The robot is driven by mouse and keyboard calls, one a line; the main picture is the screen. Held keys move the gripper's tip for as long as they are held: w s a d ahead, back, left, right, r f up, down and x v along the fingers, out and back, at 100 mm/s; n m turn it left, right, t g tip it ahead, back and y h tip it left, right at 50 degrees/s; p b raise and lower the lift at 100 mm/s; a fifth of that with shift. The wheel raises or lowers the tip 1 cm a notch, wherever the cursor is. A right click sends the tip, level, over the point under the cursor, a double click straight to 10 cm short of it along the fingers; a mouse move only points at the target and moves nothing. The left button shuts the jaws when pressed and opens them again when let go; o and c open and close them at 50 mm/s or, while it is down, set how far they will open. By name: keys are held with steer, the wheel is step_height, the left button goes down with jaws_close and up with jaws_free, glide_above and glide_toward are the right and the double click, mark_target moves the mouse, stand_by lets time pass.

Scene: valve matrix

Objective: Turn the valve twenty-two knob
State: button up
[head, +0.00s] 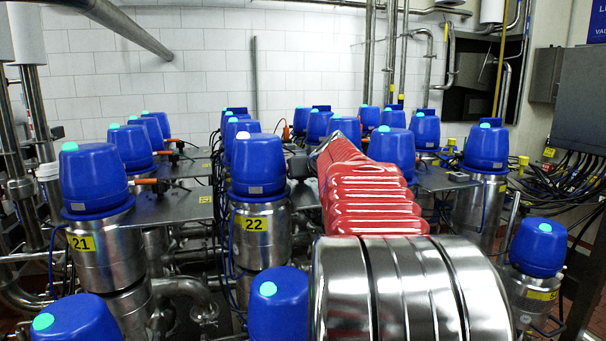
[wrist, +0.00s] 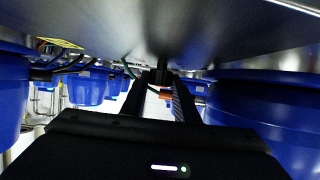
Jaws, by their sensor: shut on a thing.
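Valve twenty-two is a blue cap (head: 257,168) with a white top light on a steel body with a yellow "22" label (head: 255,224), left of centre in the head view. My gripper (head: 299,166) is at the right side of this cap, at the end of my red-sleeved arm. In the wrist view my gripper (wrist: 162,76) has its two dark fingers closing in on a small dark piece beneath a metal plate. The knob itself is hidden in the head view, and its turn angle cannot be told. An orange part (wrist: 165,95) shows between the fingers.
A metal plate (wrist: 190,35) hangs close above my fingers in the wrist view. Blue caps stand close on both sides, one large at the right (wrist: 265,110). Valve 21 (head: 95,178) stands left, with an orange-handled knob (head: 146,181). Several more valves stand behind.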

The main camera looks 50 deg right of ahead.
steer(key=o, duration=1.1)
steer(key=shift+c, duration=0.2)
steer(key=shift+s, duration=0.1)
steer(key=v, duration=1.3)
steer(key=shift+s+a, duration=0.25)
steer(key=shift+w, duration=0.1)
